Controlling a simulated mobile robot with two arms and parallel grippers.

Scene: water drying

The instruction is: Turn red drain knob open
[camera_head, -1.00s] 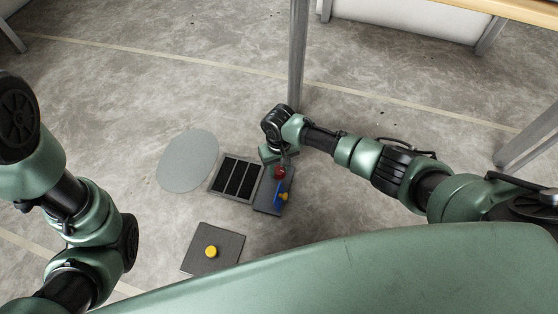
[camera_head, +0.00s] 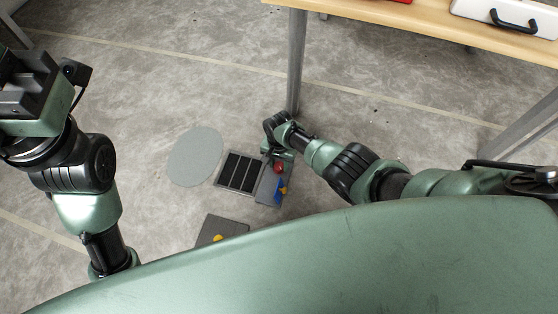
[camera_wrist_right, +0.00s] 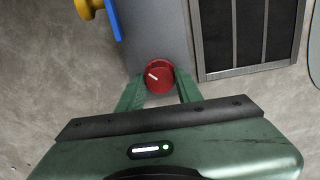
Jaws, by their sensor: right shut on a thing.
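The red drain knob (camera_wrist_right: 158,77) sits on a grey panel (camera_wrist_right: 152,30) with a white mark on its face pointing to the upper left in the right wrist view. My right gripper (camera_wrist_right: 158,84) is shut on the knob, one finger on each side. In the head view the red knob (camera_head: 279,167) shows at my right gripper (camera_head: 276,158), on the grey panel beside the black-slotted drain grate (camera_head: 240,172). My left arm is at the left of the head view, where its fingertips do not show.
A blue part with a yellow knob (camera_wrist_right: 90,8) is on the same panel. A grey round disc (camera_head: 195,157) lies left of the grate. A dark square plate (camera_head: 222,229) with a yellow knob is nearer me. A wooden table (camera_head: 430,22) with metal legs stands behind.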

